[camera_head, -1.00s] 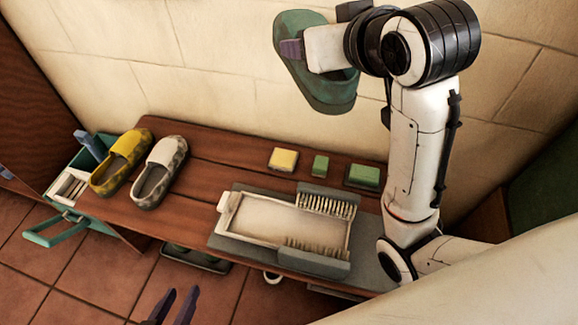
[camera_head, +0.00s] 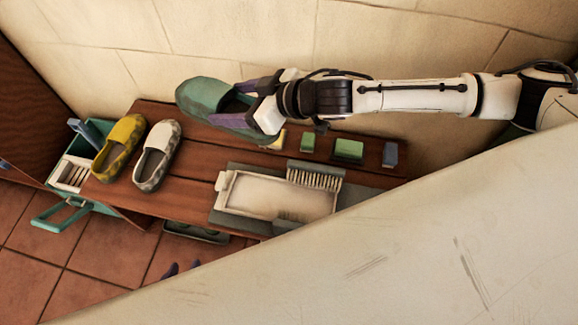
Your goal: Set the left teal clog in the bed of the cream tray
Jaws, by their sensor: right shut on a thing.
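A teal clog (camera_head: 201,96) is held in the air above the back of the wooden bench, toe pointing left. My right gripper (camera_head: 257,101) is shut on the clog at its heel end. The cream tray (camera_head: 223,187) lies on a grey mat on the bench, below and to the right of the clog. Its bed looks bare, with a bristle brush (camera_head: 314,179) along its back right side.
A yellow shoe (camera_head: 121,142) and a grey-white shoe (camera_head: 157,152) stand on the bench's left part. Green blocks (camera_head: 348,150) and a blue-grey block (camera_head: 390,155) line the back. A teal open box (camera_head: 65,203) is at far left. A large pale shape covers the lower right.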

